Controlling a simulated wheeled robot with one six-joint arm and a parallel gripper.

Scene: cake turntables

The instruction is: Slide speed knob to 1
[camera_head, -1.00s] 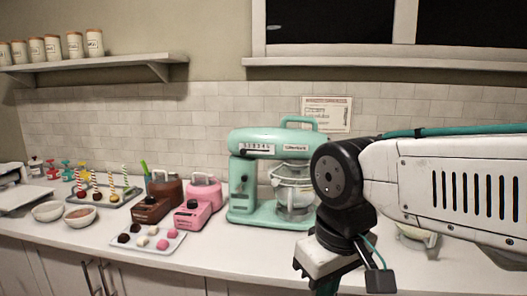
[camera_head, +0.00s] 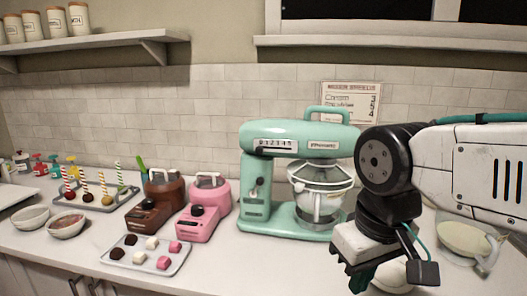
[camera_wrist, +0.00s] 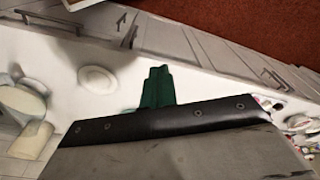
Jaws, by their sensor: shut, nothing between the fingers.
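The teal stand mixer (camera_head: 300,170) stands upright on the counter in the head view, with its metal bowl (camera_head: 322,200) under the head. A white speed scale (camera_head: 276,144) with small numbers runs along the left of the mixer head's side. The slider knob is too small to tell its exact setting. My gripper (camera_head: 362,281) is at the lower right, in front of and below the mixer's right side, apart from it. In the wrist view its green fingers (camera_wrist: 157,88) are together with nothing between them.
Brown (camera_head: 162,195) and pink (camera_head: 206,205) small machines and a tray of sweets (camera_head: 146,255) stand left of the mixer. A pan-like dish (camera_head: 466,238) lies behind my arm at right. A speed chart (camera_head: 351,102) hangs on the wall. The wrist view shows a white plate (camera_wrist: 97,79).

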